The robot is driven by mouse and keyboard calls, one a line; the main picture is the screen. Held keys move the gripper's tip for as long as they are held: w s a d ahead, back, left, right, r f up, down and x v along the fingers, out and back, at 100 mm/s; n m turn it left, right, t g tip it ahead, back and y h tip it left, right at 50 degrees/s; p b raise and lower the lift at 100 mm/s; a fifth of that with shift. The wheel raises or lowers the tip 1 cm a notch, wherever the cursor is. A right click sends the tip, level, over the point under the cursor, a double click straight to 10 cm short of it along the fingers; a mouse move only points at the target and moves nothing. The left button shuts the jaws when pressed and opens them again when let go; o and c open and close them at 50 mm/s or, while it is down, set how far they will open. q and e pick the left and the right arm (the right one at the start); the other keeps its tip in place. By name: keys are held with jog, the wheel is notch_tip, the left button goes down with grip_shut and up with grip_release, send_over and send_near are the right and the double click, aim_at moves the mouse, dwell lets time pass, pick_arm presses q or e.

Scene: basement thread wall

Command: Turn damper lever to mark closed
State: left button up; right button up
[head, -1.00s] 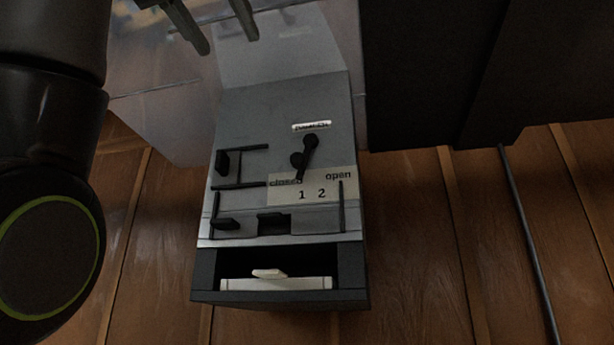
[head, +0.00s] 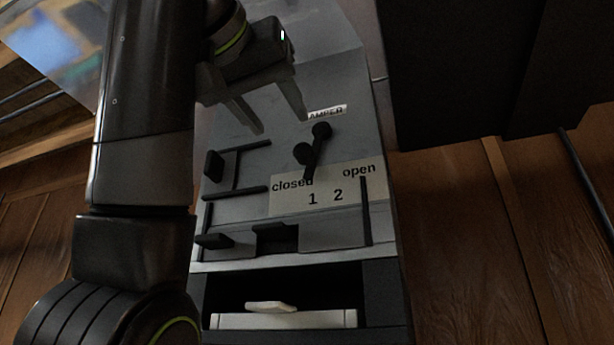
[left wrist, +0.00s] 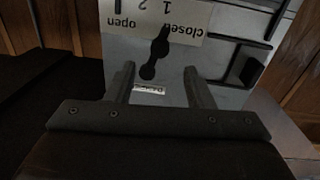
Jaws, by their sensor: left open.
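The damper lever (head: 315,150) is a short black bar with a round knob, on the grey panel below a small label (head: 327,112). Its lower end points down, over the white scale plate (head: 283,199) near the word "closed" and left of "1". My left gripper (head: 278,124) is open and empty, above and left of the lever, with its fingers pointing down towards the panel. In the left wrist view the lever (left wrist: 155,54) appears upside down beyond and between the two open fingers (left wrist: 160,88), apart from them. My right gripper is not in view.
Black hinges and bars (head: 235,170) stick out at the panel's left. Below is an open slot with a white tray (head: 285,319). A large dark box (head: 470,70) stands at the upper right. The wall behind is wooden planks (head: 460,240).

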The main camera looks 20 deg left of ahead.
aim_at(301, 148)
pick_arm(q)
jog(key=w+p, duration=0.2)
jog(key=w, duration=0.1)
jog(key=shift+w+d+r+p, duration=0.15)
jog(key=shift+w+r+p, duration=0.15)
jog(key=shift+w+p, duration=0.1)
jog(key=w+p, duration=0.3)
jog(key=p, duration=0.1)
jog(key=w+p, duration=0.1)
jog(key=w, duration=0.1)
jog(key=shift+w+d+f+p, duration=0.1)
jog(key=shift+w+d+p, duration=0.15)
jog(key=shift+w+p, duration=0.45)
jog(key=shift+w, duration=0.3)
jog(key=shift+w+f, duration=0.15)
jog(key=shift+w, duration=0.1)
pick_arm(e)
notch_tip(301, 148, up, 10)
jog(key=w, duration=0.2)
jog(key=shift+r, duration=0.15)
pick_arm(q)
jog(key=shift+s, duration=0.1)
jog(key=shift+c, duration=0.5)
grip_shut()
